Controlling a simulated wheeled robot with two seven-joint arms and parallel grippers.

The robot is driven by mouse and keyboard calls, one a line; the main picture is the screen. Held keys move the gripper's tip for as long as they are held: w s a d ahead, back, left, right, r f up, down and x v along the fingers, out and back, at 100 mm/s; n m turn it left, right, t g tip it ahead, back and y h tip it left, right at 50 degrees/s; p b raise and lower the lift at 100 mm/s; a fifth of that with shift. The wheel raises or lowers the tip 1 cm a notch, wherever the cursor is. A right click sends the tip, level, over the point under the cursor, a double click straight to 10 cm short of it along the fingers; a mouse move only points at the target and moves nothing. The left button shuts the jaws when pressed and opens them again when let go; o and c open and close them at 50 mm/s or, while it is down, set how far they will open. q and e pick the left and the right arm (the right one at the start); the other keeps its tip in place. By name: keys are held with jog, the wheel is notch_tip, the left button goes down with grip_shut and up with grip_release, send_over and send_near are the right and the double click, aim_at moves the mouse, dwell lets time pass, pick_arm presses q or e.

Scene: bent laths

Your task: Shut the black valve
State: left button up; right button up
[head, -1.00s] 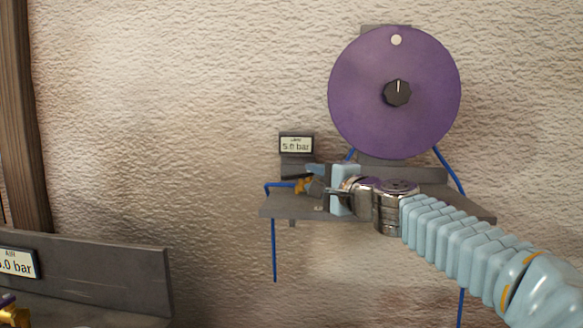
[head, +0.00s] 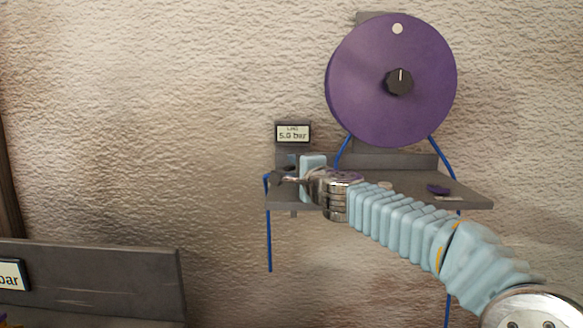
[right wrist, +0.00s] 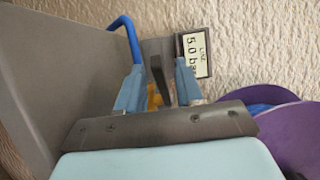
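The black valve shows in the right wrist view as a black lever (right wrist: 160,78) over a brass-coloured body (right wrist: 154,98). My right gripper (right wrist: 160,80) has its two light-blue fingers on either side of the lever, apart, with gaps visible; I cannot tell whether either touches it. In the head view my right gripper (head: 288,181) is at the left end of the grey wall shelf (head: 400,195) and hides most of the valve. A small display (head: 293,133) above it reads 5.0 bar. My left gripper is not in view.
A large purple disc (head: 370,95) with a black knob (head: 399,81) is on the wall above the shelf. A blue hose (head: 269,240) hangs at the shelf's left end. A small purple piece (head: 438,189) lies toward its right. A grey panel (head: 100,275) stands lower left.

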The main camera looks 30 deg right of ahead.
jog(key=shift+w+d, duration=0.2)
jog(key=shift+w, duration=1.2)
grip_shut()
